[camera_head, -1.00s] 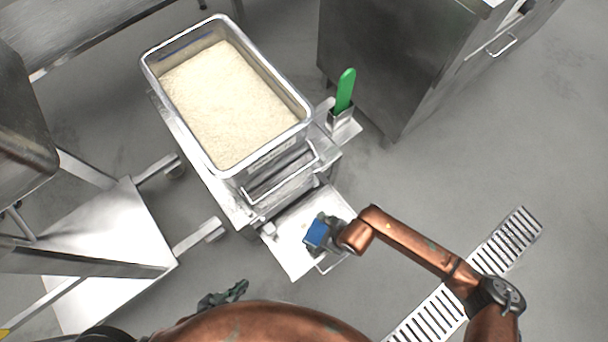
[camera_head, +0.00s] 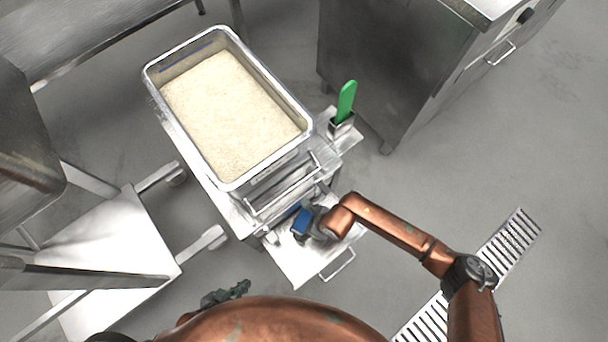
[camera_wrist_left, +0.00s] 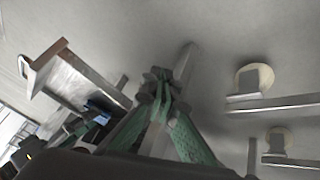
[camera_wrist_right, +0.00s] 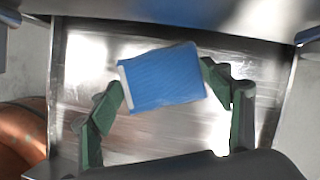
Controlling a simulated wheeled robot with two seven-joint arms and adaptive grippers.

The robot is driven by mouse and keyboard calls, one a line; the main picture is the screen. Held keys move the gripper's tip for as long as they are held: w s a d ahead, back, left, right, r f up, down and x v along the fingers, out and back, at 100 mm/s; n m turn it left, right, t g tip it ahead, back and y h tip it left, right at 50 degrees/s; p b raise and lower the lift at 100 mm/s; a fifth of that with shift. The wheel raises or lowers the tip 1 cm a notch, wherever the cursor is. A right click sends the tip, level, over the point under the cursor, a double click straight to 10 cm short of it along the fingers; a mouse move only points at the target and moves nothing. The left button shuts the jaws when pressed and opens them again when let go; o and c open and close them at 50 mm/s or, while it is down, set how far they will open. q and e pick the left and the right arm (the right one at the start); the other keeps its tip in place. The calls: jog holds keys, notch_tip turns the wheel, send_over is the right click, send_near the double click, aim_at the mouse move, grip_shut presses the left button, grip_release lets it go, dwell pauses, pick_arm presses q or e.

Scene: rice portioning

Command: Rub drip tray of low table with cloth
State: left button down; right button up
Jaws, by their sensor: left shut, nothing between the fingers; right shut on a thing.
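The drip tray (camera_head: 292,268) sticks out from the front of the low table (camera_head: 228,205) as a flat, shiny metal sheet with a wire handle. My right gripper (camera_head: 303,226) is over the tray's inner part, close to the table's front. It is shut on the blue cloth (camera_head: 301,221). In the right wrist view, the cloth (camera_wrist_right: 165,80) sits between the green fingers, above the shiny tray (camera_wrist_right: 85,60). I cannot tell whether it touches the tray. My left gripper (camera_head: 240,288) is shut and empty, away from the tray near my body; its fingertips also show in the left wrist view (camera_wrist_left: 160,80).
A deep metal pan of rice (camera_head: 282,93) stands on the low table. A green-handled tool (camera_head: 346,100) stands in a holder at its right. A wheeled metal stand (camera_head: 120,255) is at the left, a steel cabinet (camera_head: 385,60) at the back right. A floor drain grate (camera_head: 510,243) lies right.

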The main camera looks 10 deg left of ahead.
notch_tip(320, 180, up, 3)
jog(key=shift+d+f+p, duration=0.1)
jog(key=shift+f+p, duration=0.1)
jog(key=shift+p, duration=0.25)
jog(key=shift+r, duration=0.3)
jog(key=shift+r+p, duration=1.9)
jog(key=shift+r, duration=0.25)
pick_arm(q)
jog(key=s+a+r+g+y, duration=0.1)
jog(key=s+a+r+g, duration=0.3)
jog(key=s+r, duration=0.3)
jog(key=shift+v, duration=0.8)
pick_arm(e)
jog(key=shift+r, duration=0.2)
pick_arm(q)
jog(key=shift+w+a, duration=0.15)
jog(key=shift+w, duration=0.1)
